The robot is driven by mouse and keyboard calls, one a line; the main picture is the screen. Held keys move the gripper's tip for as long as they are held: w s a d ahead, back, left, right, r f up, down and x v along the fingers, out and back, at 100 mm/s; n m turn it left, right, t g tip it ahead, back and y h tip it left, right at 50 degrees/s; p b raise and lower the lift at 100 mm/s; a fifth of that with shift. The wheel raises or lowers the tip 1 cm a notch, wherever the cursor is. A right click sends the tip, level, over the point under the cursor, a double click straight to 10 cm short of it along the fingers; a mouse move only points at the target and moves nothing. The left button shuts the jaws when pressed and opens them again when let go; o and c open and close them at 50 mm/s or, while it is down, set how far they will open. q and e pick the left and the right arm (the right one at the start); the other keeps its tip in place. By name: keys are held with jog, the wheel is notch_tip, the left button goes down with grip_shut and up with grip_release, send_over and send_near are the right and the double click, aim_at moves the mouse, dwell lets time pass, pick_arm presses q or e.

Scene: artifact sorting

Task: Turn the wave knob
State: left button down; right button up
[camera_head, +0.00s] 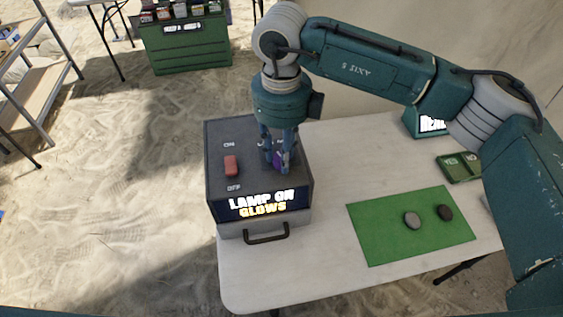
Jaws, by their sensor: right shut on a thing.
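A dark grey device box (220,150) stands at the left end of the white table. Its top has a red switch (231,166) between the words ON and OFF. Its front display (262,204) reads "LAMP ON" and "GLOWS". My right gripper (278,164) points down onto the right part of the box top. It is shut on a purple knob (277,160), which is mostly hidden between the fingers. The label behind the knob is partly covered by the gripper. My left gripper is not in view.
On the white table (315,270), a green mat (385,243) holds a light grey stone (412,220) and a dark stone (445,212). A green tray marked YES (456,168) and a lit sign (431,124) are at the right. A drawer with a handle (266,236) is under the box.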

jog(key=shift+w+n+b, duration=0.1)
jog(key=shift+n+b, duration=1)
jog(key=shift+n, duration=0.2)
jog(key=shift+r, duration=0.15)
jog(key=o, duration=1.1)
jog(key=shift+o, duration=0.2)
notch_tip(320, 180, up, 12)
